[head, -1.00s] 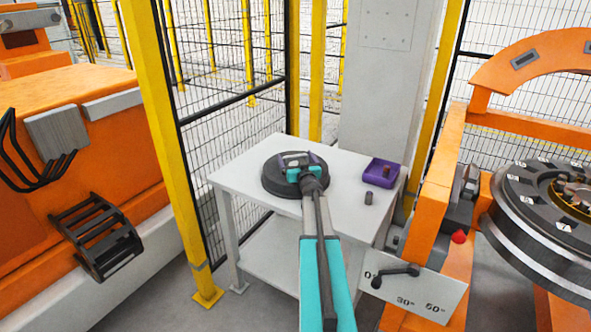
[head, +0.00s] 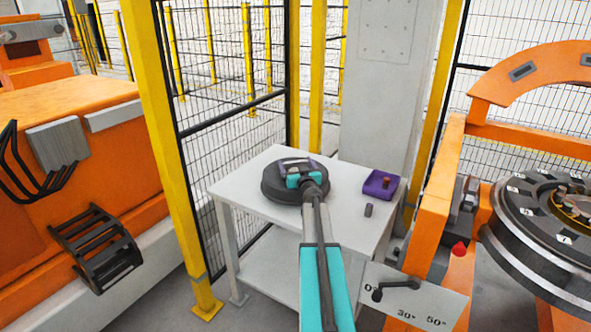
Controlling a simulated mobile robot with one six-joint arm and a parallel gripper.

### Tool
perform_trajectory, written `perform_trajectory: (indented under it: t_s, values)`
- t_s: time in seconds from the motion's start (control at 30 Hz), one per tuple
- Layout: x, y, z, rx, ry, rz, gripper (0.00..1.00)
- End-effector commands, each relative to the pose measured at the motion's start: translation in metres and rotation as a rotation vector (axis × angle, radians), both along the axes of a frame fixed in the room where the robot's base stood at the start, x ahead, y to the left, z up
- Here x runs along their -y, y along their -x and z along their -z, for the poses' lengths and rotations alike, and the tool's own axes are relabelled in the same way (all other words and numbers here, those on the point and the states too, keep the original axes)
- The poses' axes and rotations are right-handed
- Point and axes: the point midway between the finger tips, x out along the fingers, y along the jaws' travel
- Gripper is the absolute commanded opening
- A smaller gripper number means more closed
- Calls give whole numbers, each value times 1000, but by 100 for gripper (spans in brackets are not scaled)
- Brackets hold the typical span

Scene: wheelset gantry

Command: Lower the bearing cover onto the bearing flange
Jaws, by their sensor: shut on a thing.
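The bearing cover (head: 272,193) is a thick dark grey disc over the white table, with a raised handle-like block on top. My gripper (head: 297,170), with teal parts, is over that block and shut on the cover; its fingertips are partly hidden. The cover is level or nearly so; a gap under it is too small to make out. At the right edge is a large round dark assembly with a ring of bolted segments and a brass-coloured centre, which looks like the bearing flange (head: 570,200). It is cut off by the picture edge, well apart from the cover.
The white table (head: 240,189) also bears a purple tray (head: 368,192) with a small reddish part and a loose grey peg (head: 368,210). An orange stand (head: 436,190) with an angle plate (head: 440,310) lies between table and round assembly. Yellow posts and mesh fence stand behind.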

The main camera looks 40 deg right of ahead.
Motion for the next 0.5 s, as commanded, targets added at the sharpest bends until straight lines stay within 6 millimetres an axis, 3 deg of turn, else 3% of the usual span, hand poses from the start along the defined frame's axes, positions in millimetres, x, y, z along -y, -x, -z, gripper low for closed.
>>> perform_trajectory:
  t_s: [0.03, 0.5]
  values:
    - [0, 0, -12, 3, 2, -1, 36]
    - [-30, 52, -12, 1, 0, 1, 36]
